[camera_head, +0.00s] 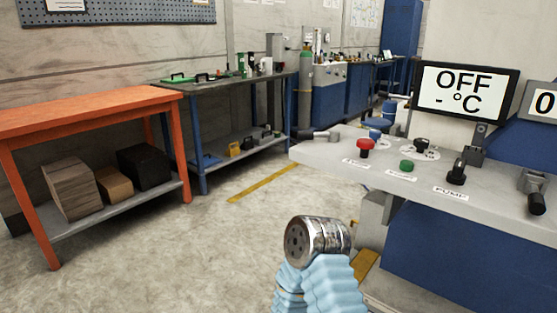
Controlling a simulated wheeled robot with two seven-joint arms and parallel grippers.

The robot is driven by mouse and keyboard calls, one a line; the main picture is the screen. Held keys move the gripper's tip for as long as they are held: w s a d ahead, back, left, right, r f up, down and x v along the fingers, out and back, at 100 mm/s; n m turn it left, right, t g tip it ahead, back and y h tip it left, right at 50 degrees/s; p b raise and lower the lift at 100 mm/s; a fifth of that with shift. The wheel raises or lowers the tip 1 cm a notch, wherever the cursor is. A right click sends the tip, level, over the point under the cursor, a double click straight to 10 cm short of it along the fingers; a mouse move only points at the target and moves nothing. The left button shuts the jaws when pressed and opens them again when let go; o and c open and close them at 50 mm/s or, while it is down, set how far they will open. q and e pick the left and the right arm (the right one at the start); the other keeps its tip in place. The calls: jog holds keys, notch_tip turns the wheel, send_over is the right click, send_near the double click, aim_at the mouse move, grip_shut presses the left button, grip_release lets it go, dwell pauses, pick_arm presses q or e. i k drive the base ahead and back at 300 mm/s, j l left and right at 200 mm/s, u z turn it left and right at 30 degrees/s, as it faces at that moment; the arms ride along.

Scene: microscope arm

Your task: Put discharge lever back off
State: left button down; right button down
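A grey control panel (338,158) stands at the right. A lever with a dark handle end (318,135) lies at its far left end, pointing left. Another lever with a black knob (536,203) sits at the right edge, with its knob end toward me. I cannot read a discharge label, so I cannot tell which lever is the discharge one. Neither of my grippers is in view.
A red button (366,146), a green button (406,165) and a black dial (422,145) are on the panel. A monitor (465,92) reads OFF. A light blue ribbed part with a metal end (318,240) rises in front. An orange table (85,108) stands left; floor between is clear.

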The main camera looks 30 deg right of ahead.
aim_at(333, 136)
jog(key=i+u, duration=0.1)
jog(key=u, duration=4.95)
jog(key=k+l+u, duration=0.35)
jog(key=k, duration=0.2)
jog(key=k+u, duration=0.4)
jog(key=k, duration=0.2)
jog(key=k+j+u, duration=0.15)
jog(key=k+u, duration=0.2)
jog(key=k, duration=0.2)
jog(key=k+z, duration=0.25)
jog(key=k, duration=0.3)
jog(key=k+z, duration=0.25)
jog(key=k, duration=0.35)
jog(key=k+l+z, duration=0.25)
jog(key=k, duration=0.3)
jog(key=j, duration=0.05)
